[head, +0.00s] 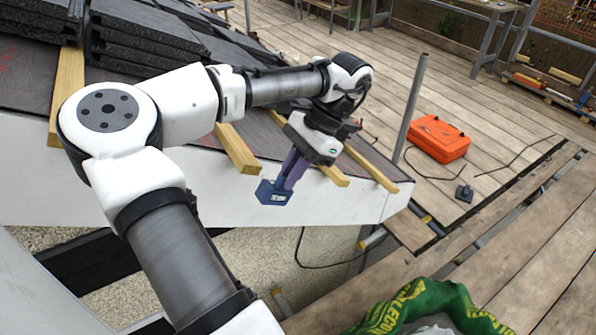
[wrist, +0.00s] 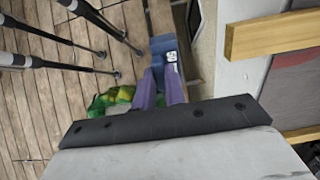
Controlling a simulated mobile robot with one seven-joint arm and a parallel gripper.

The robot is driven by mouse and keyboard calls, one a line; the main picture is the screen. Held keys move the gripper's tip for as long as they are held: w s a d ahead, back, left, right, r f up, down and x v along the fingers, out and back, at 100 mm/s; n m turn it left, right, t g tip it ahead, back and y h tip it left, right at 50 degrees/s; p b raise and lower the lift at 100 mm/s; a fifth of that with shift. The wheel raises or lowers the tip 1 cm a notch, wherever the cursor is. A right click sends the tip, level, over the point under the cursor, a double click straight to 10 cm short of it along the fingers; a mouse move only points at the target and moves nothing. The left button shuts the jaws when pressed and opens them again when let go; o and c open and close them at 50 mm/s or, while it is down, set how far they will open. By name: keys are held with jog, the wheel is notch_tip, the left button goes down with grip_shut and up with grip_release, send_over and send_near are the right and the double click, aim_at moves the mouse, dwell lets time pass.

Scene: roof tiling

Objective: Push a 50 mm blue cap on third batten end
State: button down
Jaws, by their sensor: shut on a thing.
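My gripper (head: 286,180), with purple fingers, is shut on a blue cap (head: 272,194) that carries a small white label. In the wrist view the blue cap (wrist: 163,46) sits between the tips of my gripper (wrist: 162,78). Several yellow timber battens stick out past the white fascia. One batten end (head: 243,158) is left of and above the cap; another (head: 337,178) is to its right, and a further one (head: 375,172) beyond. The cap is apart from all of them, in front of the fascia. The wrist view shows a bare batten (wrist: 265,36) to the right of the cap.
Dark roof tiles (head: 170,45) are stacked on the roof at upper left. The white fascia (head: 320,207) runs below the battens. An orange case (head: 438,138) stands on the scaffold boards. A grey pole (head: 410,105) rises right of the roof corner. A green bag (head: 425,305) is at lower right.

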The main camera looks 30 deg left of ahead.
jog(key=shift+w+a+f, duration=0.1)
jog(key=shift+a+f, duration=0.15)
jog(key=shift+a, duration=0.25)
jog(key=shift+w+a+f, duration=0.1)
jog(key=shift+a+f, duration=0.15)
jog(key=shift+a, duration=0.2)
jog(key=shift+w+a, duration=0.45)
jog(key=shift+a, duration=0.4)
jog(key=shift+w+a, duration=0.45)
jog(key=shift+a, duration=0.4)
jog(key=shift+w+a, duration=0.4)
jog(key=shift+a, duration=0.25)
jog(key=shift+w+a, duration=0.35)
jog(key=shift+a, duration=0.25)
jog(key=shift+w+a, duration=0.15)
jog(key=shift+a, duration=0.1)
jog(key=shift+w+a, duration=0.25)
jog(key=shift+a, duration=0.2)
dwell(0.7)
jog(key=c, duration=1.4)
grip_release()
jog(key=shift+v, duration=3)
